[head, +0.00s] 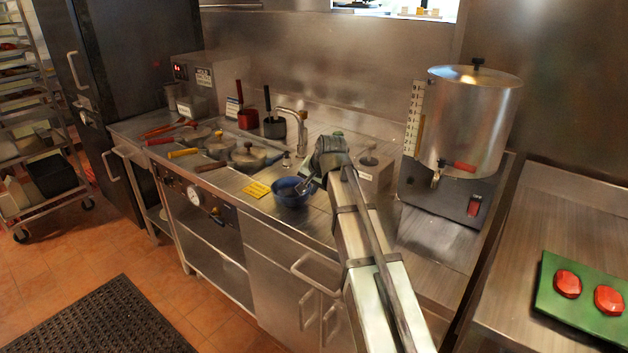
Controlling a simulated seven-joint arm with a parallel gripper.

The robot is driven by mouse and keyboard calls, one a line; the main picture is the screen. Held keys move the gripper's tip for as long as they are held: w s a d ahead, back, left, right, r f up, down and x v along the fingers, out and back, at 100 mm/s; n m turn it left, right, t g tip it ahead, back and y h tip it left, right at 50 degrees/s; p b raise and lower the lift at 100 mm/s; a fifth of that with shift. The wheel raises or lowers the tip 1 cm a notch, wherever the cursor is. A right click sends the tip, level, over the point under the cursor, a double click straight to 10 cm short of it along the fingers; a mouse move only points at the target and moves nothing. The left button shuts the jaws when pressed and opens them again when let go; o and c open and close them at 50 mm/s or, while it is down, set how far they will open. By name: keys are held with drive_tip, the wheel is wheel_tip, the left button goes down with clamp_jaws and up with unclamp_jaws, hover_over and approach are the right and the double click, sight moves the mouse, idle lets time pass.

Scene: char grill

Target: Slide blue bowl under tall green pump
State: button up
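The blue bowl (289,198) stands upright on the steel counter near its front edge, in the middle of the head view. My gripper (307,184) points down and left at the bowl's right rim. Its fingers are small and dark, and I cannot tell whether they are open, shut or touching the rim. My wrist and arm cover the counter just right of the bowl. I cannot make out a tall green pump; a steel box with a dark knob on top (371,173) stands behind my arm, partly hidden.
A yellow card (257,189) lies left of the bowl. Lidded pans (248,157) and a faucet (297,125) stand further left and back. A large steel urn (470,115) with a tap stands right. A green board (580,300) with red patties lies far right.

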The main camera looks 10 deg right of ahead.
sight(305, 195)
drive_tip(key=shift+x, duration=3.25)
clamp_jaws()
